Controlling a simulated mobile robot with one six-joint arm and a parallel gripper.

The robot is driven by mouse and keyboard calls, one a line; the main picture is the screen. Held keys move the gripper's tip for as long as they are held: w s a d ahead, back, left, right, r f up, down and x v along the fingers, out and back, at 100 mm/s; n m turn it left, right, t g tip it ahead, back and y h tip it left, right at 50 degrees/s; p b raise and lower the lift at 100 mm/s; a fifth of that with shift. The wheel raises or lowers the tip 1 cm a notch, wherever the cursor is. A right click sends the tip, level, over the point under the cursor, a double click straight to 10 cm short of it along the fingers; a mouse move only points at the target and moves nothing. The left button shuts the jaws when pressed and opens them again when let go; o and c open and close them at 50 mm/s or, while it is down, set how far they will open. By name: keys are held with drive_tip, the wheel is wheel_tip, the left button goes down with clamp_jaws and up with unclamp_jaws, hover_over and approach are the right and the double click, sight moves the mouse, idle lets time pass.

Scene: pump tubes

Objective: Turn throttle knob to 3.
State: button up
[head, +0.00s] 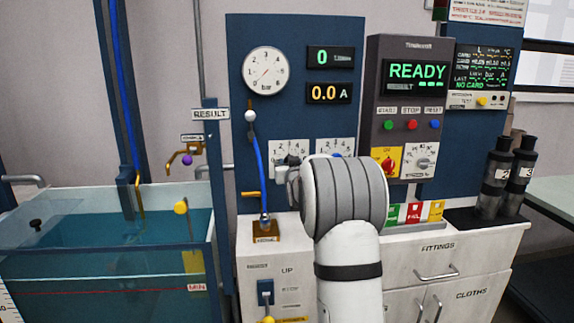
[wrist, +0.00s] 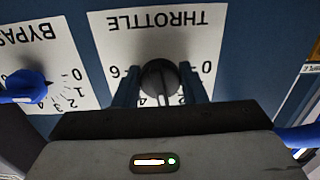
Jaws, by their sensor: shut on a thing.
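In the wrist view, which shows the panel upside down, the dark round throttle knob (wrist: 159,77) sits on a white THROTTLE plate (wrist: 158,45). My gripper (wrist: 159,72) is shut on the knob, one finger on each side.
The BYPASS plate (wrist: 45,65) with a blue knob (wrist: 25,87) is close beside the throttle. A pressure gauge (head: 269,71) and displays reading 0 and 0.0 A (head: 329,93) are above. A READY tester box (head: 412,95) stands right; a water tank (head: 110,240) stands left.

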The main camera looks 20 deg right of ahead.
drive_tip(key=shift+f, duration=0.5)
idle(0.4)
drive_tip(key=o, duration=0.8)
drive_tip(key=shift+w, duration=0.2)
drive_tip(key=shift+o, duration=0.7)
drive_tip(key=shift+s+r, duration=0.1)
drive_tip(key=shift+r, duration=0.15)
drive_tip(key=v, duration=0.7)
drive_tip(key=shift+s, duration=0.4)
drive_tip(key=shift+a, duration=0.15)
